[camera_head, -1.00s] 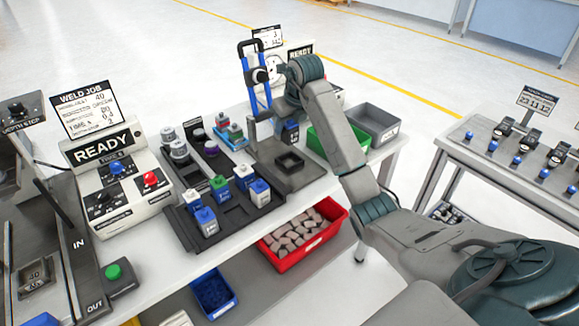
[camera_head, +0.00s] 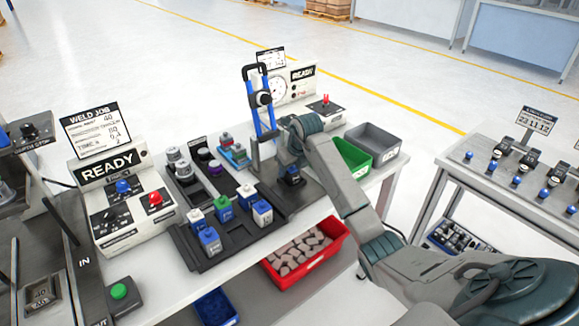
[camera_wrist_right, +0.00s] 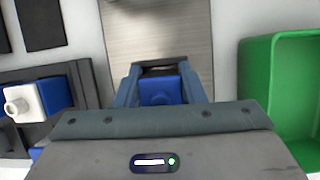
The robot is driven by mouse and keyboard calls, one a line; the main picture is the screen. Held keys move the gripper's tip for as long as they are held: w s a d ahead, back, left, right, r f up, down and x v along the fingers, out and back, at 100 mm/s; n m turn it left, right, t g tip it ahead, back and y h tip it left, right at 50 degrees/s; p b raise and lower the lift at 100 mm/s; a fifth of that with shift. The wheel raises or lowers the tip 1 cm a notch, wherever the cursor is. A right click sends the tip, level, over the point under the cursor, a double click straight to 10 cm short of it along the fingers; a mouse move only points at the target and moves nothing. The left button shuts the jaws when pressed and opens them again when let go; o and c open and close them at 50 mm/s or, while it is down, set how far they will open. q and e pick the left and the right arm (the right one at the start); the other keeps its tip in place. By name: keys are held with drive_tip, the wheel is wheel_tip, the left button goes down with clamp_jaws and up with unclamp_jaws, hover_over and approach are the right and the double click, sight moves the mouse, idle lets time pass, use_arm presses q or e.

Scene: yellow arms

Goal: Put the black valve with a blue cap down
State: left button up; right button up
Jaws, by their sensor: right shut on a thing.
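The black valve with a blue cap (camera_head: 291,177) is low over the dark fixture plate with the square nest, right of the part tray. I cannot tell whether it touches the nest. My right gripper (camera_head: 290,164) reaches down to it from the wrist above, which hides most of the fingers. In the right wrist view my gripper (camera_wrist_right: 160,82) is shut on the valve, its blue cap (camera_wrist_right: 157,92) between the two fingers. My left gripper is not in view.
A blue-framed upright clamp (camera_head: 262,105) stands just behind the valve. Green (camera_head: 352,160) and grey (camera_head: 376,145) bins stand right, a red bin (camera_head: 303,268) below. A READY box (camera_head: 122,205) is far left.

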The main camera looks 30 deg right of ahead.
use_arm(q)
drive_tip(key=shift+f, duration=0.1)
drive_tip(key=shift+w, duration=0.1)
use_arm(e)
drive_tip(key=o, duration=1.1)
drive_tip(key=shift+f, duration=0.1)
use_arm(q)
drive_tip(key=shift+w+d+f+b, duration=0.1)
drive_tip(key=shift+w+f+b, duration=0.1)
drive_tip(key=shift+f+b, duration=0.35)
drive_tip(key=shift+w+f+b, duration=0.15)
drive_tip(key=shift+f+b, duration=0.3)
drive_tip(key=shift+b, duration=0.2)
use_arm(e)
drive_tip(key=v, duration=1.2)
